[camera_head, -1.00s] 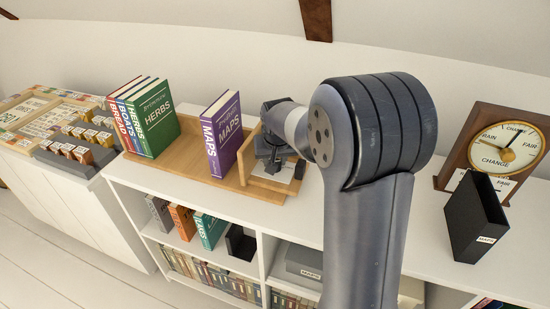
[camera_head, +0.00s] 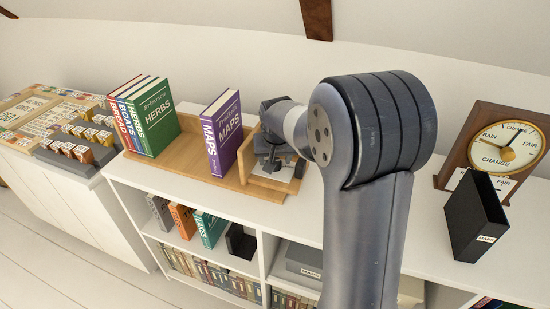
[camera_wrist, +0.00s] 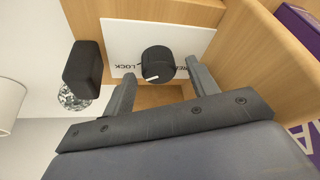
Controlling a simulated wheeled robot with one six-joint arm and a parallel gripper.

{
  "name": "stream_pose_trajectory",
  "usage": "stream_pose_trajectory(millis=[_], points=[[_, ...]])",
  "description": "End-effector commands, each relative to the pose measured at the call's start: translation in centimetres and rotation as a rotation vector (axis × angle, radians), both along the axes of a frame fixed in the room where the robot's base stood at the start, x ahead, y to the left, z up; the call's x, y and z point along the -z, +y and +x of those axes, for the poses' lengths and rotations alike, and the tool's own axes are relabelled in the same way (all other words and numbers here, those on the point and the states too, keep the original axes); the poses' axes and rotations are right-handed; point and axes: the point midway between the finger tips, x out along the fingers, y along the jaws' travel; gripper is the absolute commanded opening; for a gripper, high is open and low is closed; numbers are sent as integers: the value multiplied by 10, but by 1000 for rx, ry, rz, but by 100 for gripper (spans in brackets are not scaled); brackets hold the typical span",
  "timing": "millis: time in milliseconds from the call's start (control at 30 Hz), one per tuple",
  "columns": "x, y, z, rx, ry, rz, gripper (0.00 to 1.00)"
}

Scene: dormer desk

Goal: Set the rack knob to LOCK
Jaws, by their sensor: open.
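The rack knob (camera_wrist: 158,62) is a round black dial on a white plate (camera_wrist: 125,37) fixed to the wooden rack. Its white mark sits at the lower left of its face in the wrist view. The word LOCK reads upside down on the plate left of the knob; another label on the right is partly covered. My gripper (camera_wrist: 160,70) is open, with one finger on each side of the knob and a gap visible on the left. Whether the right finger touches it I cannot tell. In the head view my gripper (camera_head: 273,150) is at the right end of the rack (camera_head: 190,160) and hides the knob.
A purple Maps book (camera_head: 222,135) stands on the rack just left of my gripper. Several books (camera_head: 150,118) stand farther left. In the wrist view a black block (camera_wrist: 82,62) is left of the plate.

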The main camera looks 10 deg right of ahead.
Motion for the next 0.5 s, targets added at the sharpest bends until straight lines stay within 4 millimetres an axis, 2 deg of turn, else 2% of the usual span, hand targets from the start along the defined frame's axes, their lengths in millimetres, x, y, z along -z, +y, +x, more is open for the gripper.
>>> stream_pose_trajectory(millis=[167,500], points=[[-21,1,-7,0,-4,0,56],[-82,5,-32,0,-4,0,56]])
